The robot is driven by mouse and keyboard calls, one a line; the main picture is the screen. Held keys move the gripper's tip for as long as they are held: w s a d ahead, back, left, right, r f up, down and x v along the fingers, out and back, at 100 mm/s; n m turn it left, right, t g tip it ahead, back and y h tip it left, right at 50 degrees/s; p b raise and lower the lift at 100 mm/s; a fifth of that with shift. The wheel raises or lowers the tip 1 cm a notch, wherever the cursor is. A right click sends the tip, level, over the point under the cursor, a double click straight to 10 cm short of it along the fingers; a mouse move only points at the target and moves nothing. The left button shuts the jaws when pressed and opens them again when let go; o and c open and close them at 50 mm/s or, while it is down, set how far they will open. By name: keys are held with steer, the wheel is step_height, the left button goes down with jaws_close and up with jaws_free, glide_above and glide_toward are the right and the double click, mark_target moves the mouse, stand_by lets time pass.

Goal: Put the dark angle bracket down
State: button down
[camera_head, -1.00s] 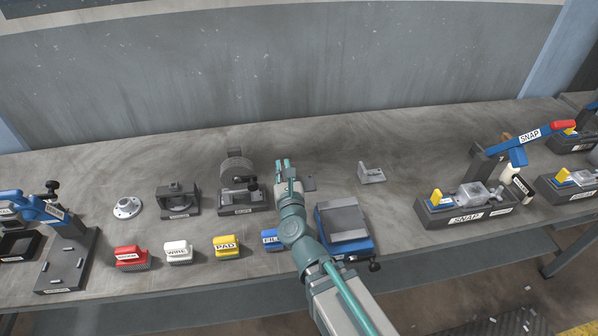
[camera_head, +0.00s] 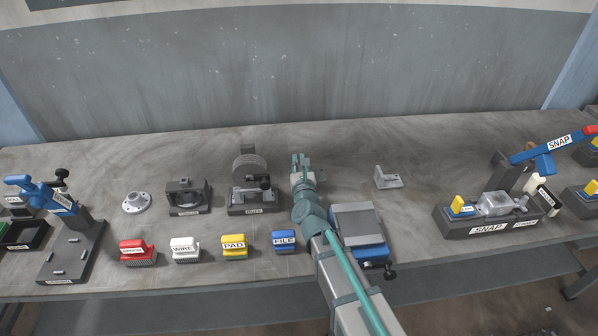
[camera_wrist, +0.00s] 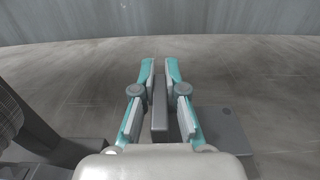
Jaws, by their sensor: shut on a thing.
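My gripper (camera_head: 300,160) is over the middle of the workbench, between the grinder-like wheel fixture and a light angle bracket. In the wrist view, my gripper (camera_wrist: 159,72) is shut on the dark angle bracket (camera_wrist: 159,108), whose upright plate shows edge-on between the fingers. A flat dark plate with a round spot (camera_wrist: 222,128) shows low on the right of the fingers, and also right of my gripper in the head view (camera_head: 322,176). I cannot tell whether it is the bracket's other leg, or whether the bracket touches the bench.
The wheel fixture (camera_head: 249,180) stands close on the left. A grey-topped blue block (camera_head: 357,222) is in front on the right. The light angle bracket (camera_head: 388,179) stands farther right. Coloured blocks, including a blue FILE block (camera_head: 284,240), line the front. The bench behind is clear.

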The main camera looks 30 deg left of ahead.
steer(key=shift+w+a+f, duration=0.15)
steer(key=shift+w+f, duration=0.2)
steer(key=shift+f, duration=1.55)
steer(key=shift+f, duration=0.15)
steer(key=c, duration=1.2)
jaws_free()
steer(key=shift+r+p, duration=0.25)
steer(key=shift+p, duration=0.1)
steer(key=b+v, duration=0.1)
steer(key=v, duration=0.4)
steer(key=b+v, duration=0.1)
steer(key=v, duration=0.3)
steer(key=shift+s+d+f+b, duration=0.25)
steer(key=shift+s+b, duration=0.05)
steer(key=shift+b, duration=0.1)
steer(key=shift+o, duration=0.4)
steer(key=shift+v, duration=1.15)
